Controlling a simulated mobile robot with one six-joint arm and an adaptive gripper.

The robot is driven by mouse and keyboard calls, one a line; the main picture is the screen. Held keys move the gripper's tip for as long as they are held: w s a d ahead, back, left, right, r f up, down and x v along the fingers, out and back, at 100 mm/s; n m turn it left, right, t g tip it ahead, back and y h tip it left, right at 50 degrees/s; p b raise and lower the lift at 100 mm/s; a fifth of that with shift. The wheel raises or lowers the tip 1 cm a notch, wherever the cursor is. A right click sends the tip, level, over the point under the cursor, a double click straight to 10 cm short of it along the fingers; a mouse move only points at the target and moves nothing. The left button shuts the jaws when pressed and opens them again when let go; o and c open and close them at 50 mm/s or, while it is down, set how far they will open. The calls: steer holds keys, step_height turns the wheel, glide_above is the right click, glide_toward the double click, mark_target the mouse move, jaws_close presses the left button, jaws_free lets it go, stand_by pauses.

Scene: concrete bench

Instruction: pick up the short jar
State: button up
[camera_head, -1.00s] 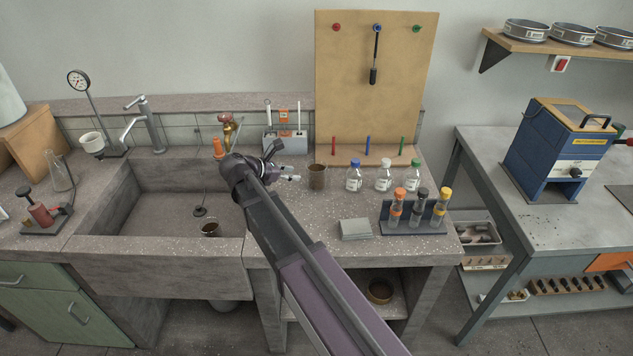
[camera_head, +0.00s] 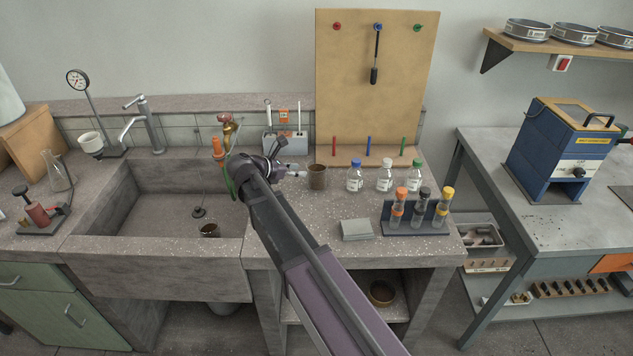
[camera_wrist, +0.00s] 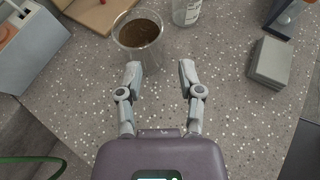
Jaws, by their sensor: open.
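A short clear jar with brown contents (camera_head: 318,178) stands upright on the bench, just right of my gripper (camera_head: 297,171). In the wrist view the same jar (camera_wrist: 140,50) is ahead of my gripper (camera_wrist: 160,68) and a little left of its centre line. The two fingers are apart with nothing between them. The left fingertip is near the jar's lower side; I cannot tell whether it touches.
Capped bottles (camera_head: 384,178) stand right of the jar, below the pegboard (camera_head: 376,80). A grey block (camera_head: 357,230) and a tube rack (camera_head: 415,218) are nearer the front. A grey box (camera_head: 284,140) stands behind the gripper. The sink (camera_head: 160,262) opens to the left.

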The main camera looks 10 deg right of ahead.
mark_target(325, 171)
steer(key=shift+b+x, duration=0.7)
steer(key=shift+x, duration=1.45)
steer(key=shift+b+x, duration=1.2)
steer(key=shift+x, duration=1.6)
jaws_close()
